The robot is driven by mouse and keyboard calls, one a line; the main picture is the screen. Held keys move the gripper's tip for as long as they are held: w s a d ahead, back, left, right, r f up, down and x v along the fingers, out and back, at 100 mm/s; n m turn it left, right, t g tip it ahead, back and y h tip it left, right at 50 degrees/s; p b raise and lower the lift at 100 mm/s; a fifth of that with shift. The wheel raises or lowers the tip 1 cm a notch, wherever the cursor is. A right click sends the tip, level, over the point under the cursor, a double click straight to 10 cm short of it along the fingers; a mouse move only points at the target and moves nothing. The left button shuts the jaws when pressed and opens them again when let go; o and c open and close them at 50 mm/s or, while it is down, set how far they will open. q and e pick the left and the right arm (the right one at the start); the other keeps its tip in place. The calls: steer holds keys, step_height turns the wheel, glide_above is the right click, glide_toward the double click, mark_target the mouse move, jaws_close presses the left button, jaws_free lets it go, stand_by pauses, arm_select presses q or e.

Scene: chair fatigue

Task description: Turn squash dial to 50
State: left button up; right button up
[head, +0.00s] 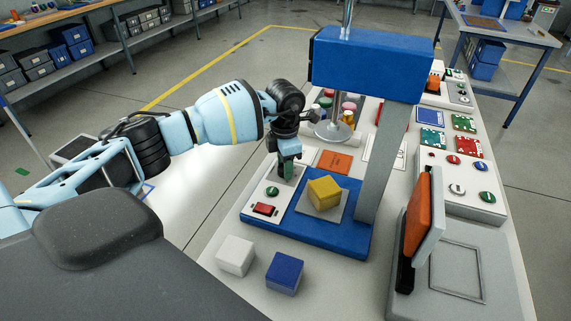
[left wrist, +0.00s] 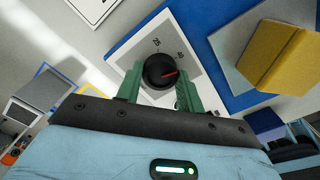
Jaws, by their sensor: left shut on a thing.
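The dial (left wrist: 160,70) is a black round knob with a red pointer line on a white scale panel (left wrist: 151,35). In the left wrist view its pointer aims right. Small numbers are printed above and to the upper right of the knob; one looks like 25, the other is hard to read. My left gripper (head: 287,168) comes down on the white control panel (head: 254,201) of the blue press. Its green fingers (left wrist: 160,88) are shut on the dial from both sides. In the head view the gripper hides the dial. My right gripper is not in view.
The blue press (head: 372,65) overhangs a yellow block (head: 324,192) right of the gripper. A green button (head: 272,191) and red switch (head: 264,209) are close in front. White (head: 235,255) and blue (head: 285,272) cubes stand nearer. An orange-faced hinged device (head: 418,228) stands right.

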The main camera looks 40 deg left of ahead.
arm_select(q)
steer(key=m, duration=0.4)
steer(key=shift+m+b, duration=0.65)
steer(key=shift+m, duration=1.65)
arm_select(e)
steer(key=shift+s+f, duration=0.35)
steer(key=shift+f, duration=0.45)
arm_select(q)
steer(key=o, duration=1)
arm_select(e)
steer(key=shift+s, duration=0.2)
arm_select(q)
steer(key=shift+r, duration=0.1)
step_height(320, 180, up, 7)
steer(key=shift+f, duration=0.2)
steer(key=shift+r, duration=0.55)
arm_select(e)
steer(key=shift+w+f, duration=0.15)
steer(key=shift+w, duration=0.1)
